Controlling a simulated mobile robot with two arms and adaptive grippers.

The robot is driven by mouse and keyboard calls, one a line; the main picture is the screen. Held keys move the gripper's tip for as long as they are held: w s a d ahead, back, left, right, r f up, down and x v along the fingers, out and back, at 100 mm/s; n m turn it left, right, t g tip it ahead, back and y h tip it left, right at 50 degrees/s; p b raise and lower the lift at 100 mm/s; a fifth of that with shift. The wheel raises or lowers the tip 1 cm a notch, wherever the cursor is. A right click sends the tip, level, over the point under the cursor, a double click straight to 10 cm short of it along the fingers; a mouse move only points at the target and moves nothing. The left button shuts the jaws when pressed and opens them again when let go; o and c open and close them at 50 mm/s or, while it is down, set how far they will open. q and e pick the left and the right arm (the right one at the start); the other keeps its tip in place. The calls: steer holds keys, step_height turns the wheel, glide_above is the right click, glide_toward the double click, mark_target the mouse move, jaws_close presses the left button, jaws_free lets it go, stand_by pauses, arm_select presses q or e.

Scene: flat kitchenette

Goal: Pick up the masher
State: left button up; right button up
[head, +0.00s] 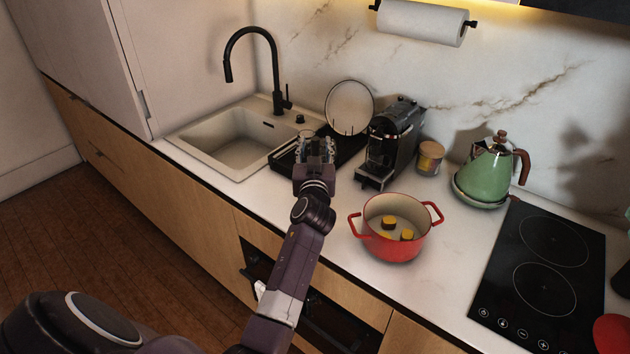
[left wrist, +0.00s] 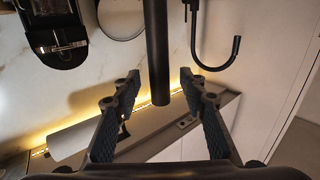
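My left gripper (head: 316,148) is over the black dish rack (head: 350,146) beside the sink in the head view. In the left wrist view the left gripper (left wrist: 160,75) has its two fingers apart. A dark, round bar (left wrist: 158,50), which looks like the masher's handle, stands between the fingers, with a visible gap on each side. The rest of the masher is out of that view, and I cannot make it out in the head view, where the gripper covers the spot. My right gripper is not in view.
A plate (head: 349,106) stands upright in the rack. The coffee machine (head: 391,142) is close on the right, the sink (head: 228,140) and black faucet (head: 262,32) on the left. A red pot (head: 393,243) with yellow pieces, a green kettle (head: 490,172) and the hob (head: 540,270) lie farther right.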

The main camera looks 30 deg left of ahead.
arm_select(q)
steer(key=shift+w, duration=0.15)
jaws_close()
steer(key=shift+r, duration=0.1)
